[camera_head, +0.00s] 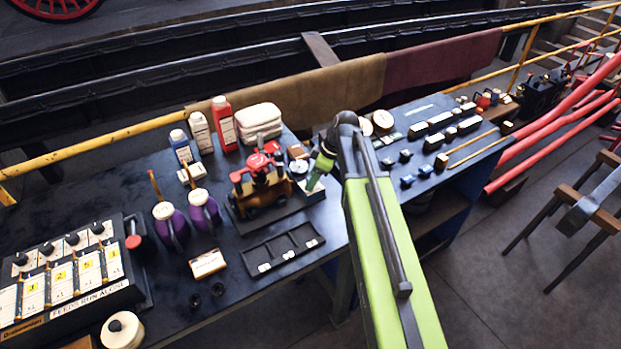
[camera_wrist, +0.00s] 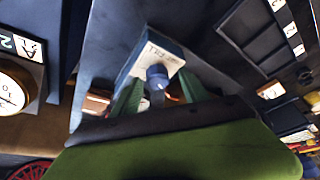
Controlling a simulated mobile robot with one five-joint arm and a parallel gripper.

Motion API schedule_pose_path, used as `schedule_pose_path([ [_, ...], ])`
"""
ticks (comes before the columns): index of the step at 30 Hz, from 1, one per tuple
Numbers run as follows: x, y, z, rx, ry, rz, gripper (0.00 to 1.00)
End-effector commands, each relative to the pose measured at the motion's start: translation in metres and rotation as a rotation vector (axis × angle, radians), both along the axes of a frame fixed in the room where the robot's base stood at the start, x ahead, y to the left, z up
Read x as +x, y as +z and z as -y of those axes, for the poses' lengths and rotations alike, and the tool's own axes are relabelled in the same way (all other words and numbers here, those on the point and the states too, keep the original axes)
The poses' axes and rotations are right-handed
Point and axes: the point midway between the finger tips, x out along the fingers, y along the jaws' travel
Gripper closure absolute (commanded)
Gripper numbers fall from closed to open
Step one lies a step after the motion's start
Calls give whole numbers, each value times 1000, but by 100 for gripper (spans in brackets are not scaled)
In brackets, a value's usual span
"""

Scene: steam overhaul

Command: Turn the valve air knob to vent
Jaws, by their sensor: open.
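Lettering that looks like "FILL" is on the plate's far edge. My gripper (camera_wrist: 160,86) is open, with one green finger on each side of the knob. I cannot tell whether the fingers touch it. In the head view my gripper (camera_head: 316,180) is at the box (camera_head: 311,195), right of the red-handled valve model (camera_head: 262,185). The knob is hidden there by my gripper.
A round gauge (camera_wrist: 12,95) is at the left in the wrist view. A dark compartment tray (camera_head: 283,250) lies in front of the valve model. Purple jugs (camera_head: 204,209), bottles (camera_head: 223,124) and a labelled control panel (camera_head: 62,283) stand to the left. Small blocks (camera_head: 433,142) crowd the right bench.

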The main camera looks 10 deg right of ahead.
Motion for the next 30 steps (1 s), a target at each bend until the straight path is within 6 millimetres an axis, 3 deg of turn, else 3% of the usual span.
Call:
schedule_pose_path([
  [21, -27, 144, 50, 1, -1, 0, 48],
  [30, -31, 161, 60, 1, 0, 0, 48],
])
